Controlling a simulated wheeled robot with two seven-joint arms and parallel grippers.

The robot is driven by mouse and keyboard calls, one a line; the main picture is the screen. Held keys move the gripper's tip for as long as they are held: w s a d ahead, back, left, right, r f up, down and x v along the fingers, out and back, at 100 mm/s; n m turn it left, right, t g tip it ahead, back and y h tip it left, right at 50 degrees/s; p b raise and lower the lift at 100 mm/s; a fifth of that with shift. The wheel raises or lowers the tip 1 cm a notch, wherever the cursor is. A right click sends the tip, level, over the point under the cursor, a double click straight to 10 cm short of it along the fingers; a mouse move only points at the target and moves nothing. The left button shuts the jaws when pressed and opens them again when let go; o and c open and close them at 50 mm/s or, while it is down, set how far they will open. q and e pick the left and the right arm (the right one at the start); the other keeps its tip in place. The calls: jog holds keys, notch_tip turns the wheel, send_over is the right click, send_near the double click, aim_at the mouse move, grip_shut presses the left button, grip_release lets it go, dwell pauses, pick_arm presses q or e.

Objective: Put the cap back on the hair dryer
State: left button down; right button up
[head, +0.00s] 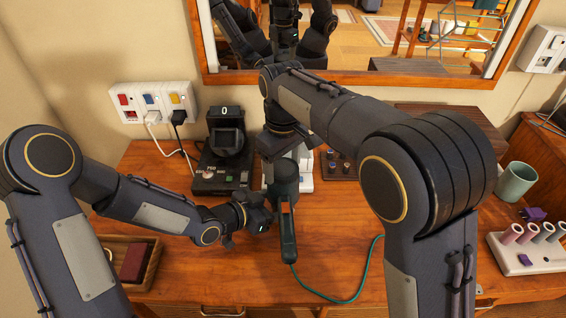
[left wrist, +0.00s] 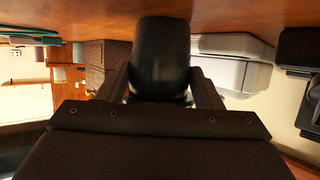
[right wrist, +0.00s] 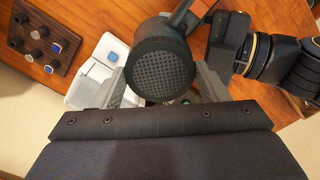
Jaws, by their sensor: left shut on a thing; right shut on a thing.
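The dark green hair dryer (head: 287,225) is above the desk with its round body upright and its handle pointing toward me. My right gripper (head: 283,158) comes down over the top of the body. In the right wrist view, its fingers flank the round perforated cap (right wrist: 165,70), which it is shut on. The cap lines up over the body's end; I cannot tell whether it touches or is seated.
A black device (head: 224,160) with a "0" display stands behind left. A wooden tray (head: 150,265) lies front left. A green cup (head: 514,181) and a white roller holder (head: 520,258) are at right. The green cord (head: 345,300) curves across the desk's clear front right.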

jog(key=o, duration=1.2)
jog(key=shift+c, duration=0.2)
notch_tip(320, 180, up, 12)
pick_arm(q)
jog(key=shift+c, duration=1.6)
grip_release()
jog(key=p+v, duration=0.1)
jog(key=v, duration=0.7)
jog(key=shift+d, duration=0.1)
pick_arm(e)
jog(key=shift+r, duration=0.45)
